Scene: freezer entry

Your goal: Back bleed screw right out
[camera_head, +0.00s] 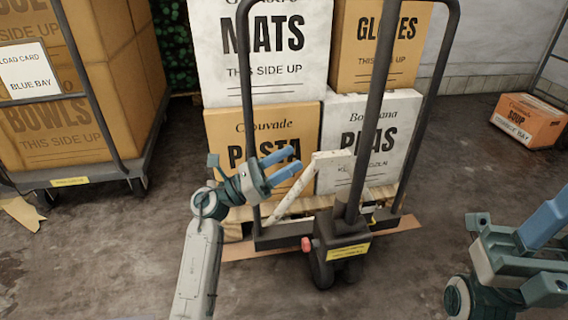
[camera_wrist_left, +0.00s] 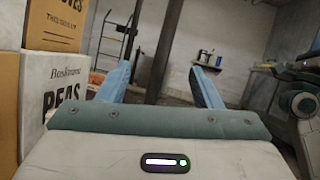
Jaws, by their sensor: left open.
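A red knob (camera_head: 306,244), which may be the bleed screw, sticks out on the left of the dark pump housing (camera_head: 343,250) at the base of the pallet truck. How far it is screwed in cannot be told. My left gripper (camera_head: 287,164) is open and empty, above and left of the knob, in front of the PASTA box. Its spread blue fingers also show in the left wrist view (camera_wrist_left: 160,85), with a dark post beyond them. The knob does not show there. My right gripper (camera_head: 550,258) is at the lower right, fingers apart, empty and partly cut off.
The truck's dark handle frame (camera_head: 374,110) rises beside my left gripper. Stacked boxes stand behind it, including the PASTA box (camera_head: 240,123). A loaded cage trolley (camera_head: 68,184) is at the left. A SOUP carton (camera_head: 530,119) lies far right. Floor between is clear.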

